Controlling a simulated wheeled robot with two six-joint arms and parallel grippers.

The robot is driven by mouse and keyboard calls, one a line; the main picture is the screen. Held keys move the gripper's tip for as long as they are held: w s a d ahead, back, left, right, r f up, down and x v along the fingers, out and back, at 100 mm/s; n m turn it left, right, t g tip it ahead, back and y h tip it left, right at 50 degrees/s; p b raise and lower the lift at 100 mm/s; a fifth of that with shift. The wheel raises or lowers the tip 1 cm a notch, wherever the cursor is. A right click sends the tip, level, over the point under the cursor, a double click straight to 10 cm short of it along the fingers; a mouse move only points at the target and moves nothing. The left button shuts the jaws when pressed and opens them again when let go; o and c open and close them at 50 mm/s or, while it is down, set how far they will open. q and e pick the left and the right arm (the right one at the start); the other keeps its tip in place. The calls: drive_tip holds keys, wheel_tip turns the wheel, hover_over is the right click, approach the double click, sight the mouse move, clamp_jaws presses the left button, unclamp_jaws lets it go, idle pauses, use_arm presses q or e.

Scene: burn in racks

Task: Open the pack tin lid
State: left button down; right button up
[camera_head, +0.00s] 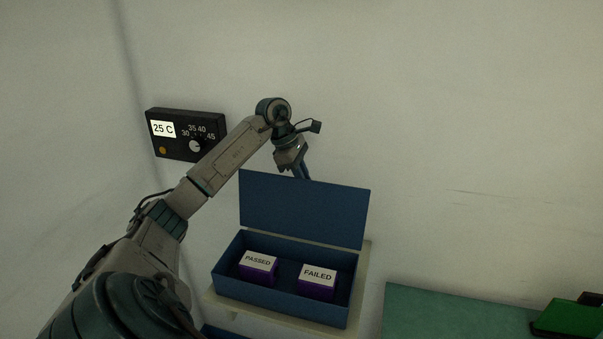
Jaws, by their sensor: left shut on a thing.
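The pack tin (268,303) is a blue box on a pale stand. Its lid (304,210) stands raised, roughly upright, along the back edge. Inside the tin sit two purple blocks with white labels, PASSED (258,266) at left and FAILED (318,281) at right. My right gripper is not in view.
A black control box (186,134) reading 25 C is on the wall at left. A pale stand (362,290) carries the tin. A green surface (450,312) lies at lower right with a bright green and black object (568,318).

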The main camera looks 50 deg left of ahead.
use_arm(q)
drive_tip(key=shift+w+a+r, duration=0.1)
drive_tip(key=shift+w+a, duration=0.05)
drive_tip(key=shift+a, duration=0.05)
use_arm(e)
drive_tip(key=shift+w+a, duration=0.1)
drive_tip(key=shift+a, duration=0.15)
use_arm(q)
drive_tip(key=c, duration=1.6)
unclamp_jaws()
drive_tip(key=shift+w, duration=0.1)
drive_tip(key=shift+o, duration=1)
drive_tip(key=shift+w+a+f, duration=0.2)
drive_tip(key=shift+w+f, duration=0.15)
drive_tip(key=shift+w, duration=0.05)
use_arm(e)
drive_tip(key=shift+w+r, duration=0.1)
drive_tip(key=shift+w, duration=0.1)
